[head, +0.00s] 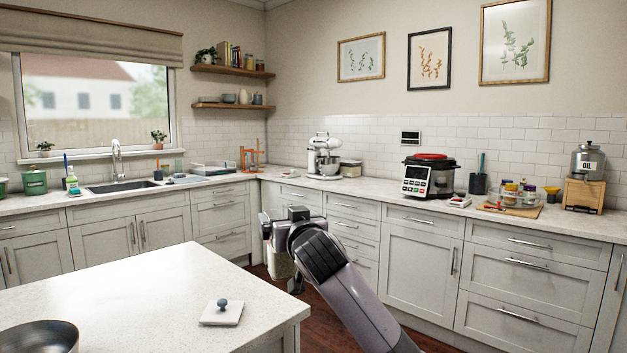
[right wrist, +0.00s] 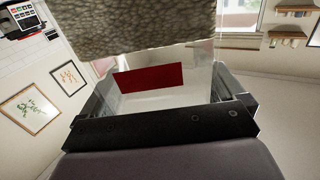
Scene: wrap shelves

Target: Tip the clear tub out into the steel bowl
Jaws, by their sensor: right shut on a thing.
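The clear tub (right wrist: 150,30) is held in my right gripper (head: 282,222). In the head view the tub (head: 281,265) shows partly beneath the gripper, just beyond the white counter's right edge. In the right wrist view, which looks roughly upside down, it has a red label and grainy beige contents gathered at its base end. It looks about upright. The gripper's fingers close on both sides of it. The steel bowl (head: 40,338) is on the counter at the lower left, cut off by the frame, well away from the tub. My left gripper is out of view.
A white square lid with a blue knob (head: 221,313) lies on the near counter (head: 130,290), between bowl and gripper. The counter around it is clear. The back counter holds a sink, stand mixer (head: 322,155), cooker (head: 428,176) and jars, beyond an open floor gap.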

